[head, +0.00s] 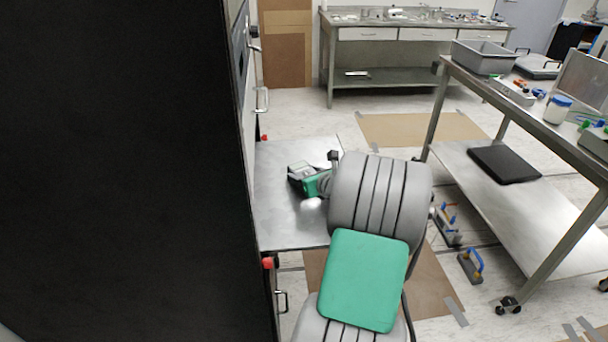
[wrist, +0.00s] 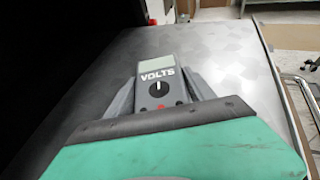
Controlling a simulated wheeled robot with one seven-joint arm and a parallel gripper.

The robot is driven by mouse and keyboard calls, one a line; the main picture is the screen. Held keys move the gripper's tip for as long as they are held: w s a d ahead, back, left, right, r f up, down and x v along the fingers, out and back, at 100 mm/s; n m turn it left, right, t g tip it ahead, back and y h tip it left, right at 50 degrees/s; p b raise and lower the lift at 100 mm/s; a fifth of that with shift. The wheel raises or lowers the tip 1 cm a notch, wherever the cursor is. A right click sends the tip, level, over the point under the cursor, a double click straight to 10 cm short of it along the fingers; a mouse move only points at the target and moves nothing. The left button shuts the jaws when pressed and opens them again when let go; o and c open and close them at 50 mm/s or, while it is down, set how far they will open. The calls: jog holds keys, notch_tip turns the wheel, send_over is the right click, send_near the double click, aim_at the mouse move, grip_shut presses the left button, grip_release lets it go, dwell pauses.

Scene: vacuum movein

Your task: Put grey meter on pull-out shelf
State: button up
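The grey meter (wrist: 162,90) has a pale display, the word VOLTS, a black dial and a red socket. In the wrist view it sits between the two grey fingers of my gripper (wrist: 160,85), which lie against its sides. In the head view the meter (head: 299,170) is at the tip of my gripper (head: 303,178), over the middle of the metal pull-out shelf (head: 285,222). I cannot tell whether its underside touches the shelf. The gripper's green body hides the meter's lower end in the wrist view.
A tall black panel (head: 115,170) stands along the shelf's left side. A steel cart (head: 465,165) stands to the right, with a black case (head: 503,164) on its lower level. Blue-handled tools (head: 471,266) lie on the floor. Bare shelf surrounds the meter.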

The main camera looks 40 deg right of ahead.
jog(key=o, duration=0.4)
jog(key=shift+c, duration=0.2)
jog(key=shift+r, duration=0.2)
jog(key=p+v, duration=0.1)
jog(key=v, duration=1.1)
